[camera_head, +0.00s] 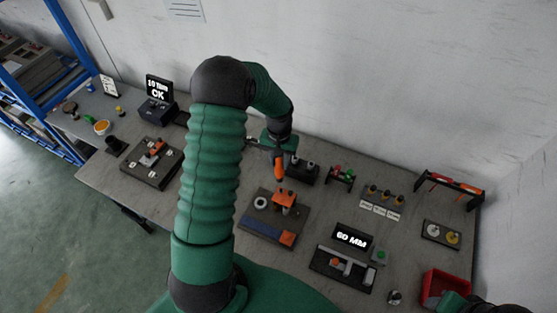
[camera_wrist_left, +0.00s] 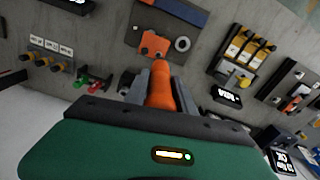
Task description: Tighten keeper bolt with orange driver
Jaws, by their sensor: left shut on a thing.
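My left gripper (camera_head: 280,158) is shut on the orange driver (camera_head: 279,172), which hangs from it just behind the fixture plate. In the left wrist view the driver's orange handle (camera_wrist_left: 160,86) lies between the two grey fingers of my left gripper (camera_wrist_left: 160,92). The dark fixture plate (camera_head: 258,222) carries an orange block (camera_head: 285,197), which also shows in the left wrist view (camera_wrist_left: 153,44), apart from the driver. A pale ring (camera_head: 260,202) lies beside the block. The keeper bolt is too small to make out.
A "60 MM" display (camera_head: 352,238) and a gauge fixture (camera_head: 342,270) stand to the right. A red bin (camera_head: 441,287) is at the right edge. A rack with red and green items (camera_head: 341,176) stands behind. Another plate fixture (camera_head: 150,163) lies left.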

